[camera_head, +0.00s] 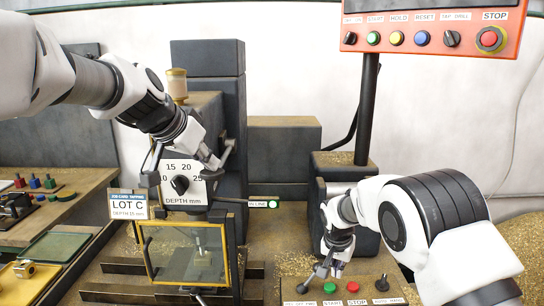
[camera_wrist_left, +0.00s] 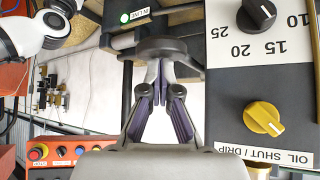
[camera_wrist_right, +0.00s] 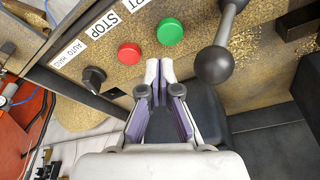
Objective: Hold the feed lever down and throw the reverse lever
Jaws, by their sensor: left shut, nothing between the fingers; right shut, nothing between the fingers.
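My left gripper (camera_head: 218,163) is shut and empty beside the depth dial (camera_head: 180,185). In the left wrist view a dark rounded knob (camera_wrist_left: 163,47), seemingly the feed lever's, sits right at its fingertips (camera_wrist_left: 160,68). I cannot tell whether they touch. My right gripper (camera_head: 332,262) is shut and empty over the front control panel. In the right wrist view a lever with a dark ball knob (camera_wrist_right: 213,65), seemingly the reverse lever, stands just right of its fingertips (camera_wrist_right: 160,68), with a small gap. The lever's label is partly hidden.
The panel has a green start button (camera_wrist_right: 170,32), a red stop button (camera_wrist_right: 130,54) and an auto/hand selector (camera_wrist_right: 94,78) close to the right gripper. A yellow-framed guard (camera_head: 186,285) stands below the dial. An orange control box (camera_head: 432,32) hangs at upper right.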

